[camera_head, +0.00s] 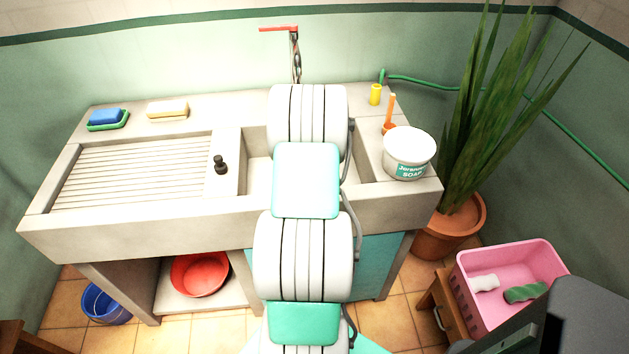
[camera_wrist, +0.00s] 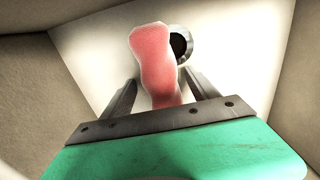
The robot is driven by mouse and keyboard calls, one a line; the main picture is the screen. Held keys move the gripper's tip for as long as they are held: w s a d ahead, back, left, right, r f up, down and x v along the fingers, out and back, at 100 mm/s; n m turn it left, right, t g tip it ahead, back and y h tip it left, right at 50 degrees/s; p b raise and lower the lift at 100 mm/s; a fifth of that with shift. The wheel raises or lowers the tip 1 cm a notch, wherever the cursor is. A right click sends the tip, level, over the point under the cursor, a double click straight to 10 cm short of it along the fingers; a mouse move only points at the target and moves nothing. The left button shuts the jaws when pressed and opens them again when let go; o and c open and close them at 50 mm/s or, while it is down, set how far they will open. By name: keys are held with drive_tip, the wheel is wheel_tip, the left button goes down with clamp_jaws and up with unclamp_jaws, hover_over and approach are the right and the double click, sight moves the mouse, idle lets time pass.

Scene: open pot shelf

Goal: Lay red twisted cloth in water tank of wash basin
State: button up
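The red twisted cloth (camera_wrist: 155,60) lies over the pale floor of the water tank (camera_wrist: 90,50) in the wrist view, partly covering the dark round drain (camera_wrist: 181,44). Its near end is hidden behind my gripper's front plate. My gripper (camera_wrist: 160,77) points down into the tank, with its two fingers apart on either side of the cloth. Light gaps show between the cloth and the fingers. In the head view the wash basin (camera_head: 120,235) stands against the wall; my arm reaches over its tank and hides the gripper and cloth.
A ribbed washboard (camera_head: 135,172) and dark plug (camera_head: 220,164) are left of the tank. A soap tub (camera_head: 409,153), yellow cup (camera_head: 375,94) and orange-handled tool (camera_head: 391,110) stand on the right rim. A faucet (camera_head: 294,45) rises behind. A pink basket (camera_head: 510,285) and potted plant (camera_head: 450,228) are right.

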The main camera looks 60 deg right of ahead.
drive_tip(key=shift+r, duration=0.1)
wheel_tip(320, 180, up, 11)
drive_tip(key=w+a+r+n, duration=0.1)
drive_tip(key=w+a+r, duration=0.1)
drive_tip(key=a, duration=0.6)
drive_tip(key=w+a+r+n, duration=0.2)
drive_tip(key=w+a, duration=0.1)
drive_tip(key=a, duration=0.5)
drive_tip(key=w+a+r+n+t, duration=0.1)
drive_tip(key=w+a+r+n, duration=0.1)
drive_tip(key=a, duration=0.7)
drive_tip(key=shift+w+a+h, duration=0.1)
drive_tip(key=shift+w+h, duration=0.2)
drive_tip(key=shift+w, duration=0.1)
drive_tip(key=s+a+f+n, duration=0.1)
drive_tip(key=s+a, duration=0.3)
drive_tip(key=a, duration=0.5)
drive_tip(key=s+a+f+n+t, duration=0.1)
drive_tip(key=s+a+n, duration=0.2)
drive_tip(key=a, duration=0.6)
drive_tip(key=shift+s+f+n, duration=0.2)
drive_tip(key=shift+s+n, duration=0.2)
drive_tip(key=shift+n, duration=0.1)
